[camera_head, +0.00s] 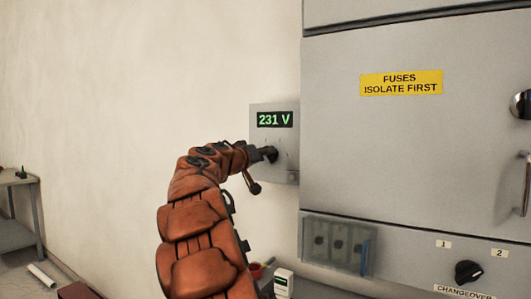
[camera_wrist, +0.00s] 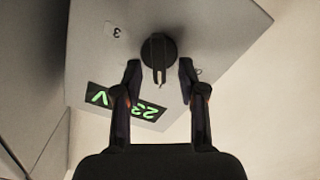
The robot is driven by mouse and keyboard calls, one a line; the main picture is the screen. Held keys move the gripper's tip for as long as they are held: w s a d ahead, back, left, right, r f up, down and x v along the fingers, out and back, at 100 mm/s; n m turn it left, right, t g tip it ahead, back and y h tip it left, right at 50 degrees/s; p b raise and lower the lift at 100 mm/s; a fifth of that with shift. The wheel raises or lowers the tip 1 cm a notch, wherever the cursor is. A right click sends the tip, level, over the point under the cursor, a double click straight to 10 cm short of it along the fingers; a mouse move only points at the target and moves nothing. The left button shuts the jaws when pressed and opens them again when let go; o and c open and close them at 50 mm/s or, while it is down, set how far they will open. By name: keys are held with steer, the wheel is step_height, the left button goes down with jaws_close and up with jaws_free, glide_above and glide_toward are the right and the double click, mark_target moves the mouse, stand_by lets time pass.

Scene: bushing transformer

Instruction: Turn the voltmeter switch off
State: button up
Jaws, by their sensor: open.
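The voltmeter is a grey box (camera_head: 290,145) on the wall beside the large cabinet, and its green display (camera_head: 275,119) reads 231 V in the head view. In the wrist view the panel is turned over, with the display (camera_wrist: 125,106) partly behind a finger. The round dark switch knob (camera_wrist: 158,48) has a raised ridge toward the fingers. My gripper (camera_wrist: 159,68) is open, with one fingertip on each side of the ridge's end; I cannot tell whether they touch it. In the head view my gripper (camera_head: 268,154) covers the knob.
The grey cabinet (camera_head: 400,140) with a yellow fuses label (camera_head: 401,82) stands close on the right. Below are a clear-covered fuse box (camera_head: 338,244) and a changeover knob (camera_head: 468,271). A table (camera_head: 18,179) stands far left. The wall left of the voltmeter is bare.

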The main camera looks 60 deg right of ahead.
steer(key=shift+d, duration=0.55)
steer(key=shift+c, duration=0.2)
jaws_close()
